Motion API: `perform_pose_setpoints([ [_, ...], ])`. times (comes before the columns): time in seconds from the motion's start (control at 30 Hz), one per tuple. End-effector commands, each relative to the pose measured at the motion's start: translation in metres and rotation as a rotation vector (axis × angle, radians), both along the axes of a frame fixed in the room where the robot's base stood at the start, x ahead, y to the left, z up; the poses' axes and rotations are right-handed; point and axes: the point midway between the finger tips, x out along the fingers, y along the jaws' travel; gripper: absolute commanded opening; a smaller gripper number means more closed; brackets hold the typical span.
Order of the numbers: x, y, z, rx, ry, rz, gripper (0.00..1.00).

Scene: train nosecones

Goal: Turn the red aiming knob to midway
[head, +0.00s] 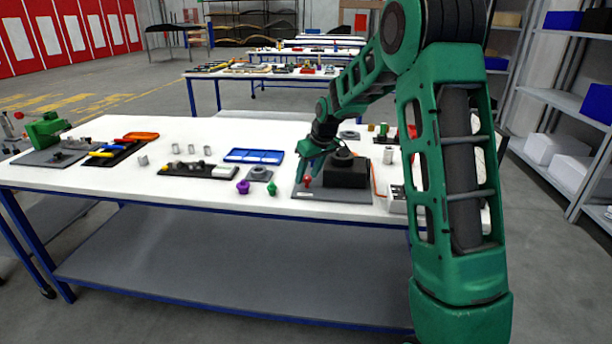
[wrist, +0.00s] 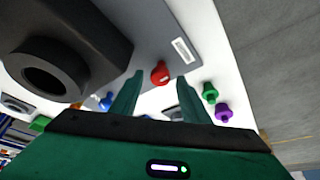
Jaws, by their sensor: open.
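The red aiming knob (head: 307,181) sits on a grey plate (head: 340,196) at the front of the white table, left of a dark boxy unit (head: 346,172). In the wrist view the red knob (wrist: 160,73) lies just beyond the fingertips, between their lines. My gripper (head: 312,172) reaches down to the knob from above; in the wrist view its two green fingers (wrist: 158,92) stand apart with nothing between them. I cannot tell from the head view how close the fingertips are to the knob.
A purple knob (head: 243,187) and a green knob (head: 272,190) stand left of the plate. A blue tray (head: 254,156) and a dark board (head: 197,170) lie farther left.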

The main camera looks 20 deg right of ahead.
Motion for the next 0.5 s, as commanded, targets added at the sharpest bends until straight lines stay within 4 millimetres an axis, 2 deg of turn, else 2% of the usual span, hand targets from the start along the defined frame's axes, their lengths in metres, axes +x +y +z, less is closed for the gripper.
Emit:
perform_pose_setpoints([
  [0.17, -0.005, -0.002, 0.014, 0.000, -0.001, -0.001, 0.42],
  [0.5, -0.027, -0.006, 0.071, -0.001, -0.004, -0.001, 0.42],
])
